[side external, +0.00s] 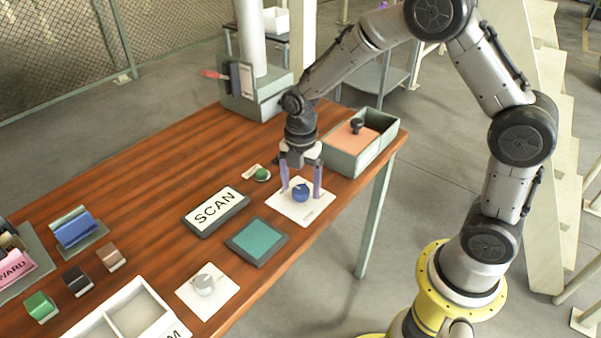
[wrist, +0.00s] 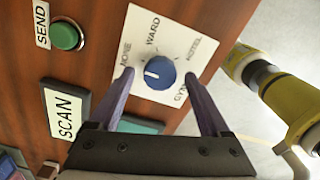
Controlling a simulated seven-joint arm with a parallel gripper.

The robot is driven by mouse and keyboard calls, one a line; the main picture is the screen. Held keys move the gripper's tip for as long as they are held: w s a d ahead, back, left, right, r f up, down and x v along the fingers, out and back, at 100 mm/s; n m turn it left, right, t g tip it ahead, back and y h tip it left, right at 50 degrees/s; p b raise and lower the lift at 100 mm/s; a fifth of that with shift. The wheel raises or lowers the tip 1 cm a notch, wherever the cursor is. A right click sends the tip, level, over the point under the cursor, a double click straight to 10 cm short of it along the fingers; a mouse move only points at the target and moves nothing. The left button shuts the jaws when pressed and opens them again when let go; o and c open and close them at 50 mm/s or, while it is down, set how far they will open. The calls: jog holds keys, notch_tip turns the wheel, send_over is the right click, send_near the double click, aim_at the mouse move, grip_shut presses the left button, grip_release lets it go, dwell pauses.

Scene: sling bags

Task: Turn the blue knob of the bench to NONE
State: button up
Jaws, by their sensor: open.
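The blue knob (side external: 300,195) sits on a white dial plate (side external: 284,207) near the table's right edge. In the wrist view the knob (wrist: 162,66) has a white mark that points left and slightly down. The plate's labels show WARD at the top, HOTEL at the right, GYM at the lower right and a partly covered NONE (wrist: 126,54) at the left. My gripper (side external: 301,191) is open and low over the plate, with one purple finger on each side of the knob. In the wrist view gaps show between the knob and both fingers. The wrist view cannot settle fingertip height.
A green button (side external: 262,174) with a SEND label and a SCAN sign (side external: 216,210) lie left of the dial. A teal pad (side external: 257,240) and a grey knob (side external: 204,284) are nearer the front. A grey-green box (side external: 352,160) stands behind to the right.

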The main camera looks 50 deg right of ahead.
notch_tip(320, 180, up, 14)
jog(key=shift+f, duration=0.15)
dwell(0.3)
notch_tip(320, 180, up, 7)
jog(key=t, duration=0.2)
send_over(301, 189)
jog(key=s, duration=0.3)
jog(key=s+r+m+t, duration=0.1)
jog(key=s+r+m, duration=0.2)
jog(key=s, duration=0.3)
jog(key=s+d+f+m+t, duration=0.1)
jog(key=s+f+m, duration=0.4)
jog(key=s+m, duration=0.8)
jog(key=shift+d+m+t, duration=0.2)
jog(key=shift+m+t, duration=0.6)
jog(key=shift+m, duration=1.8)
jog(key=shift+r, duration=0.1)
jog(key=shift+c, duration=0.2)
